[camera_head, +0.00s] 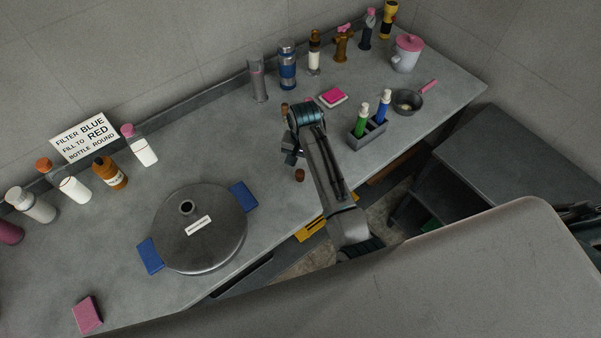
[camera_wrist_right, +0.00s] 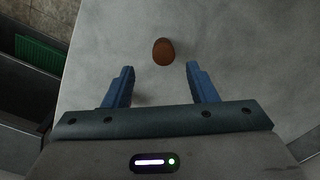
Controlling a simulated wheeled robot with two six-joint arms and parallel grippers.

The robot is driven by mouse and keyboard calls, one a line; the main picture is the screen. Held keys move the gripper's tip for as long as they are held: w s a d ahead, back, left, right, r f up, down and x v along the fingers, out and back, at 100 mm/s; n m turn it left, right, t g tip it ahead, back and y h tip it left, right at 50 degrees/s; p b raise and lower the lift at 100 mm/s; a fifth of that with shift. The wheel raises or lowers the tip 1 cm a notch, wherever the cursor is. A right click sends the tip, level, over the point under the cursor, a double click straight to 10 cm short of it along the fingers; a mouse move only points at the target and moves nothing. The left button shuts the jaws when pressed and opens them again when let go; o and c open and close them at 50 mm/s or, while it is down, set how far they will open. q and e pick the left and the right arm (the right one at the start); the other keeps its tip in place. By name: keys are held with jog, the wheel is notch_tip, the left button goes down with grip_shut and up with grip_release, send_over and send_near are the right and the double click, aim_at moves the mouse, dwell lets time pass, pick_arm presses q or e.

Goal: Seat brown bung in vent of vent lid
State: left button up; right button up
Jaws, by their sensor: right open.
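The brown bung (camera_head: 300,175) stands on the grey counter near its front edge. It also shows in the right wrist view (camera_wrist_right: 163,51), ahead of the fingertips and roughly centred between them. My right gripper (camera_head: 292,158) is open and empty, its blue fingers (camera_wrist_right: 160,80) apart and not touching the bung. The vent lid (camera_head: 215,248) is a round grey lid with blue side handles, lying left of the bung. Its vent (camera_head: 186,207) is a short raised collar with a dark, open hole. My left gripper is not in view.
Bottles (camera_head: 110,172) and a sign (camera_head: 86,137) stand along the back left. A pink sponge (camera_head: 87,314) lies at front left. A rack with green and blue bottles (camera_head: 367,135) and a small pan (camera_head: 407,102) stand right of my arm. Counter between bung and lid is clear.

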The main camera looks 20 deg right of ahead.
aim_at(300, 172)
jog(key=f, duration=0.1)
jog(key=f+p, duration=0.2)
jog(key=f, duration=0.1)
jog(key=shift+a, duration=0.35)
jog(key=shift+f, duration=0.35)
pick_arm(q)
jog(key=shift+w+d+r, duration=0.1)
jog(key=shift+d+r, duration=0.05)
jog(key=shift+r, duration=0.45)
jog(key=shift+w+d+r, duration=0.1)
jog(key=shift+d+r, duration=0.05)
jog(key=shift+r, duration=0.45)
pick_arm(e)
jog(key=c, duration=1.1)
